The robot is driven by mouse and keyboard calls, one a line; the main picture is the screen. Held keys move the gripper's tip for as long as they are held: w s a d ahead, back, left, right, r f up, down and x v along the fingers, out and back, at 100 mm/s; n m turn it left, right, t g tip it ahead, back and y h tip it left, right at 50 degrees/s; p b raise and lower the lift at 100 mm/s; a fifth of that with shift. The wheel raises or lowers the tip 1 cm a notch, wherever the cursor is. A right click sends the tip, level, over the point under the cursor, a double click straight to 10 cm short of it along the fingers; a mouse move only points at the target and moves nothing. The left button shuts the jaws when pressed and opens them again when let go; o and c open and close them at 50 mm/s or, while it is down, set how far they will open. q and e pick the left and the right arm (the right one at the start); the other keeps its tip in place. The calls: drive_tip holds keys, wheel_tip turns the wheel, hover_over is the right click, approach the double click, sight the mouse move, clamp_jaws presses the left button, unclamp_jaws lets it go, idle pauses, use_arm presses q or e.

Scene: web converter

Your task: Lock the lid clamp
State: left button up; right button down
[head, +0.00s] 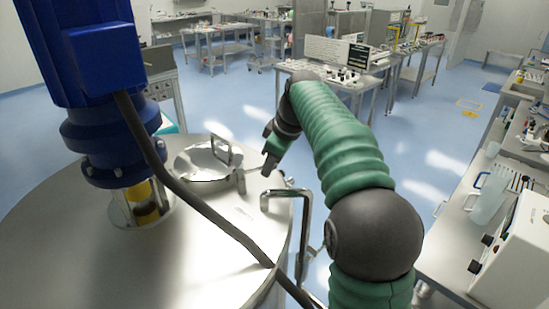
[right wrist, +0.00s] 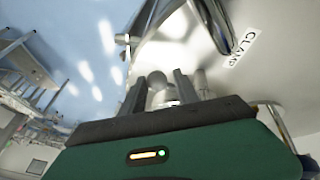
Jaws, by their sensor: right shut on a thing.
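A round steel lid (head: 195,163) lies on top of the large steel vessel, with a small upright handle on it. The metal lid clamp (head: 240,182) is at the lid's right edge, near the vessel's rim. My right gripper (head: 268,163) reaches down over the clamp from the green arm. In the right wrist view my right gripper (right wrist: 158,88) has its two dark fingers around a pale rounded metal piece, the clamp handle's end (right wrist: 160,97). A CLAMP label (right wrist: 243,48) is on the steel beside it. The exact contact is partly hidden. My left gripper is not in view.
The vessel top (head: 70,240) is broad bare steel. A blue motor (head: 100,90) with a dark cable stands on its left. A bent metal handle (head: 300,215) rises at the vessel's right edge. Benches with lab items are behind and right; the floor between is clear.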

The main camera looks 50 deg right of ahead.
drive_tip(key=shift+w+d+r+n+y+p, duration=0.15)
drive_tip(key=shift+w+d+r+n+p, duration=0.1)
drive_tip(key=shift+w+n+p, duration=0.2)
drive_tip(key=shift+w+d+r+n+y+p, duration=0.1)
drive_tip(key=shift+w+r+n+y+p, duration=0.1)
drive_tip(key=shift+w+n+p, duration=0.25)
drive_tip(key=shift+w+f+n+y+p, duration=0.1)
drive_tip(key=shift+w+n+y+p, duration=0.2)
drive_tip(key=shift+n, duration=0.3)
drive_tip(key=shift+w, duration=0.1)
drive_tip(key=c, duration=1.3)
unclamp_jaws()
drive_tip(key=o, duration=0.4)
drive_tip(key=shift+w+f, duration=0.2)
drive_tip(key=shift+f, duration=0.05)
drive_tip(key=shift+s+a, duration=0.1)
drive_tip(key=shift+s, duration=0.05)
